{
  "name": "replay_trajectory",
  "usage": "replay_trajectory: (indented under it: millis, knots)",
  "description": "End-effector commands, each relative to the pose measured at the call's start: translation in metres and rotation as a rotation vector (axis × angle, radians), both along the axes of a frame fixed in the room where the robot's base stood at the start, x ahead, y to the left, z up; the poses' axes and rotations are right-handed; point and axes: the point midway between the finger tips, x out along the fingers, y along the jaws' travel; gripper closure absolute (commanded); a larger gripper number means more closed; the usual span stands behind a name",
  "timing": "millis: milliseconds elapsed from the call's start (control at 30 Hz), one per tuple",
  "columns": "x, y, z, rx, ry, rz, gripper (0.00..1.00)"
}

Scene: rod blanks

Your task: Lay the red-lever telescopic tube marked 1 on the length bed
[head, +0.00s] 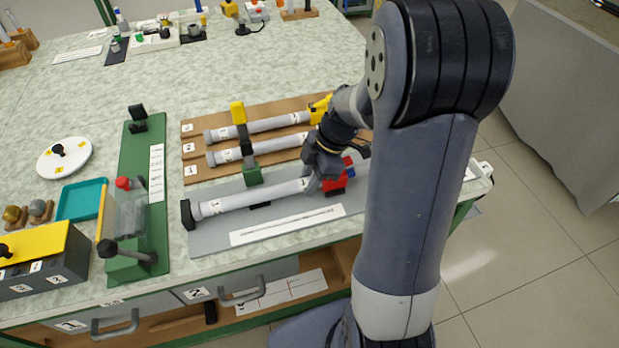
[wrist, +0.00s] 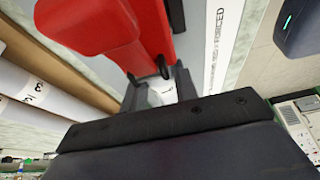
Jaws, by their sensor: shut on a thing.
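The tube with the red lever (head: 245,197) lies lengthwise along the grey length bed (head: 207,242), its left end close to the black end stop (head: 187,214). A small label shows near that end, too small to read surely. The red lever block (head: 336,182) is at my gripper; it fills the upper part of the wrist view (wrist: 110,30). My gripper (head: 318,182) is shut on the tube beside the red block; its fingers show in the wrist view (wrist: 160,92). I cannot tell whether the tube touches the bed. My arm hides the bed's right part.
A green fixture (head: 133,185) stands left.

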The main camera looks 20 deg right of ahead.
Motion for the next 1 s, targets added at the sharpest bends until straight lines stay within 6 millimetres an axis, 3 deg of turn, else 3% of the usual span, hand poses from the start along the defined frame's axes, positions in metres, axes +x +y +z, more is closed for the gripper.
replay_trajectory:
  millis: [233, 267, 567, 833, 1000]
  knots:
    - [0.0, 0.0, -0.005, 0.0, -0.001, 0.0, 0.85]
    - [0.0, 0.0, -0.004, 0.0, -0.001, 0.0, 0.7]
    - [0.0, 0.0, -0.004, 0.0, 0.0, 0.0, 0.46]
    - [0.0, -0.001, -0.002, 0.0, -0.001, 0.0, 0.46]
    - [0.001, -0.01, 0.019, -0.001, -0.004, -0.001, 0.46]
